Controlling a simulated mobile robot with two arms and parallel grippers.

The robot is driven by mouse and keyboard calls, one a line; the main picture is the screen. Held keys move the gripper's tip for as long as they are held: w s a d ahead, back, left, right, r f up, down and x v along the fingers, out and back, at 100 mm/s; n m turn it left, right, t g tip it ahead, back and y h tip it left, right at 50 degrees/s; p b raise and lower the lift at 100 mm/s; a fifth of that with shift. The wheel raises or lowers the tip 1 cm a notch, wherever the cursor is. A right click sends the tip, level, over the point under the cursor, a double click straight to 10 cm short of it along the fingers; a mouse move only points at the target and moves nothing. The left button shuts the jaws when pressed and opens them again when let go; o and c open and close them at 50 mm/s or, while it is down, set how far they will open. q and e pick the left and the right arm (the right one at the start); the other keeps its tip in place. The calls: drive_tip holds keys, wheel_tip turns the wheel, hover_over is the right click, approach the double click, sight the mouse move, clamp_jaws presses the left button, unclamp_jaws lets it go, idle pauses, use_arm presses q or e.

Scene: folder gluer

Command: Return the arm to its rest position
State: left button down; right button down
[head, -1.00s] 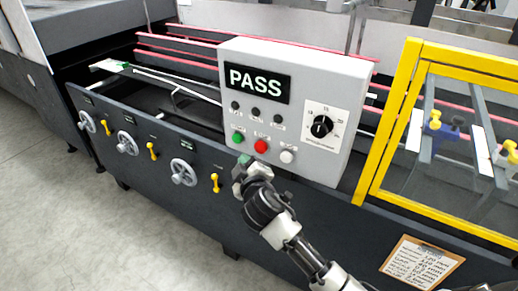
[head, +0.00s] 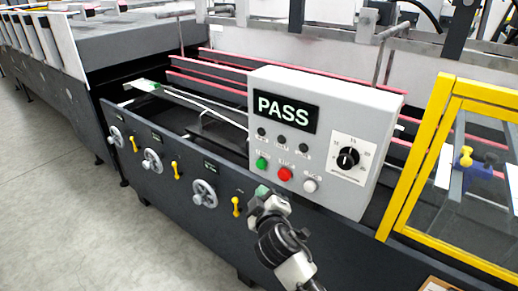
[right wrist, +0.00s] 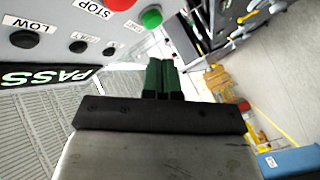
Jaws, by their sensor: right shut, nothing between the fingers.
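My right gripper (head: 265,196) is in front of the machine, just below the control box (head: 352,120). It is shut and empty; its green fingertips (right wrist: 158,78) lie together in the right wrist view. The box's display reads PASS (head: 285,111). Below it are a green button (head: 261,163), a red button (head: 285,173) and a white button (head: 310,185). The fingertips appear apart from the buttons. A black dial (head: 348,158) is on the box's right part. My left gripper is not in view.
Handwheels (head: 204,193) and yellow levers (head: 236,206) stick out from the dark front panel left of my gripper. A yellow-framed guard (head: 412,160) stands at the right. Open grey floor (head: 60,180) lies at the lower left.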

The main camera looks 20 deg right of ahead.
drive_tip(key=s+d+f+g, duration=0.1)
drive_tip(key=s+f+g, duration=0.25)
drive_tip(key=f, duration=0.85)
drive_tip(key=s+d+f+m+g+y, duration=0.15)
drive_tip(key=s+f, duration=0.35)
drive_tip(key=f, duration=0.7)
drive_tip(key=s+d+f+g, duration=0.1)
drive_tip(key=s+f+g, duration=0.25)
drive_tip(key=f, duration=0.75)
drive_tip(key=s+d+f+m+g, duration=0.1)
drive_tip(key=s+f+g, duration=0.1)
drive_tip(key=s+f, duration=0.5)
drive_tip(key=s+d+f+m+g, duration=0.2)
drive_tip(key=s+f, duration=0.4)
drive_tip(key=s, duration=1.2)
drive_tip(key=s+d+f+m+g, duration=0.1)
drive_tip(key=s+f+g, duration=0.2)
drive_tip(key=s+f, duration=0.4)
drive_tip(key=s, duration=0.6)
drive_tip(key=shift+d+f+m+g, duration=0.2)
drive_tip(key=shift+f+m+g, duration=0.1)
drive_tip(key=shift+m+g, duration=0.05)
